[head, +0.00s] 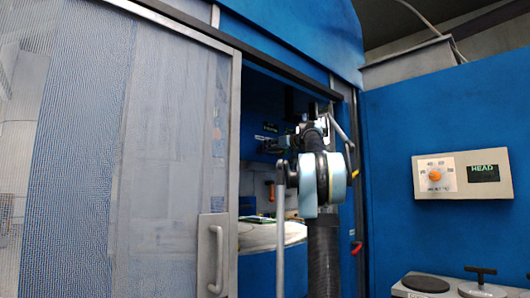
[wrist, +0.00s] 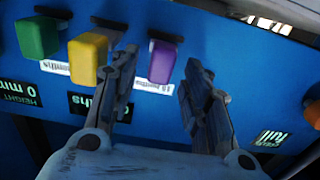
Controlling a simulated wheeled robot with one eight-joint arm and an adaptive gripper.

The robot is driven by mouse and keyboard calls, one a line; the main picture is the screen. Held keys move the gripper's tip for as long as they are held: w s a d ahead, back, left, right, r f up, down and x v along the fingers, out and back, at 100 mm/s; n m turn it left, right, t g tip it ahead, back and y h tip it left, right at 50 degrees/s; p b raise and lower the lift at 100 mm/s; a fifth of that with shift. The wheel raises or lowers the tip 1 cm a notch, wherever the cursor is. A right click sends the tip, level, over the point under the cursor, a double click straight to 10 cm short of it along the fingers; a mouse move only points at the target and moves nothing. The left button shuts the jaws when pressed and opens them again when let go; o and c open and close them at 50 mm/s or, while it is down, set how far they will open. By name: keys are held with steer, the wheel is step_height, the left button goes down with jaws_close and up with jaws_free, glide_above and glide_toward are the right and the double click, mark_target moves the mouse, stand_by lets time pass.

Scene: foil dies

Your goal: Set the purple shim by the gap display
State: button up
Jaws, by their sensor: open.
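In the wrist view, a purple block (wrist: 162,62), which looks like the purple shim, sticks out from a blue panel. My gripper (wrist: 160,72) is open, with one finger on each side of the purple block. A gap shows on both sides, and I cannot tell how deep the fingers reach. Small dark displays with upside-down text sit on the panel. I cannot make out which is the gap display.
A yellow block (wrist: 88,58) and a green block (wrist: 37,37) stand left of the purple one, the yellow close to my left finger. In the head view, my arm reaches through an opening beside a mesh sliding door (head: 165,150). A HEAD control box (head: 463,174) hangs at right.

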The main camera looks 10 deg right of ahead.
steer(key=v, duration=0.7)
stand_by(0.4)
steer(key=s+a+f+m+g+h, duration=0.1)
steer(key=s+a+f+g, duration=0.25)
steer(key=s+f, duration=0.6)
steer(key=s+a+f+g+h, duration=0.15)
steer(key=s+a+f, duration=0.35)
steer(key=f, duration=0.9)
steer(key=s+a+f+m+g, duration=0.1)
steer(key=s+a+f+g, duration=0.25)
steer(key=s+f, duration=0.55)
steer(key=s+d+f+m+g+h, duration=0.1)
steer(key=s+d+f+h, duration=0.1)
steer(key=s+f, duration=0.6)
steer(key=s+d+f+m+g+h, duration=0.1)
steer(key=s+f, duration=0.8)
steer(key=f, duration=1.1)
steer(key=s+d+f+m+g+h, duration=0.2)
steer(key=s+f, duration=0.7)
steer(key=f, duration=0.5)
steer(key=d+m+h, duration=0.1)
steer(key=d+h, duration=0.1)
steer(key=h, duration=0.1)
steer(key=shift+d+f, duration=0.1)
